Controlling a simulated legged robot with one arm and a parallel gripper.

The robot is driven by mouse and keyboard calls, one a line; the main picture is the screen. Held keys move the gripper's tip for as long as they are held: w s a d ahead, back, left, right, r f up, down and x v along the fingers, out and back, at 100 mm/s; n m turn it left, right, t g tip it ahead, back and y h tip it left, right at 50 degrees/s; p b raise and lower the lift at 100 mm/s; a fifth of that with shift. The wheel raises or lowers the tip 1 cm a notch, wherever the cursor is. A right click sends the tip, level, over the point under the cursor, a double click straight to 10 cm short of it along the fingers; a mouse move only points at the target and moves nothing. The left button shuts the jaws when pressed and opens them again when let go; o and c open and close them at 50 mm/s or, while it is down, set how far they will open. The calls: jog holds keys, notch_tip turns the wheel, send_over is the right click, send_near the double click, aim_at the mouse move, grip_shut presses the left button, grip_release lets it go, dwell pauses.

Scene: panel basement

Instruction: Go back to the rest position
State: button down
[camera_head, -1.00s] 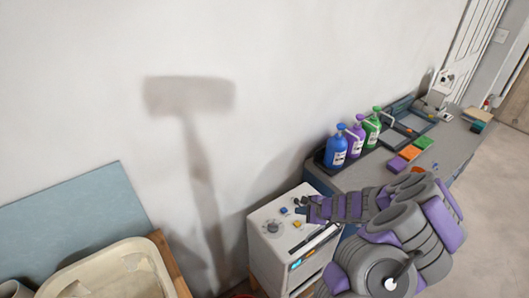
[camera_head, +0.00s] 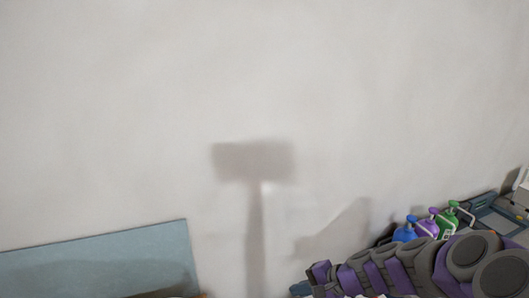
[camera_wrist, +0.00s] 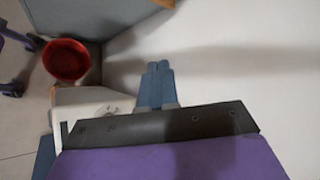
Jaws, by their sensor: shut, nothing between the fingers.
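My gripper (camera_wrist: 159,72) shows in the wrist view with its two blue fingers together and nothing between them. In the head view my gripper (camera_head: 299,288) is at the bottom edge, at the left end of my purple and grey arm, and only partly visible. The arm stretches across the lower right corner in front of the wall. The fingers point toward the pale wall and touch nothing that I can see.
The head view is mostly bare wall (camera_head: 150,110). Blue (camera_head: 404,234), purple (camera_head: 428,224) and green (camera_head: 449,218) bottles stand behind my arm. A blue-grey board (camera_head: 100,262) is lower left. The wrist view shows a red bucket (camera_wrist: 66,61) and a white cabinet (camera_wrist: 88,103).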

jog(key=s+a+r+n+g+h, duration=0.1)
jog(key=s+r+n+g+h, duration=0.2)
jog(key=s, duration=0.8)
jog(key=s+a+r+n+g+h, duration=0.2)
jog(key=s+n, duration=0.3)
jog(key=s, duration=0.5)
jog(key=s+d+r+n+h, duration=0.1)
jog(key=s+d+h, duration=0.3)
jog(key=s+d, duration=0.3)
jog(key=s, duration=0.4)
jog(key=shift+s+d+r+g, duration=0.2)
jog(key=shift+s+d+g, duration=0.1)
jog(key=shift+g, duration=0.1)
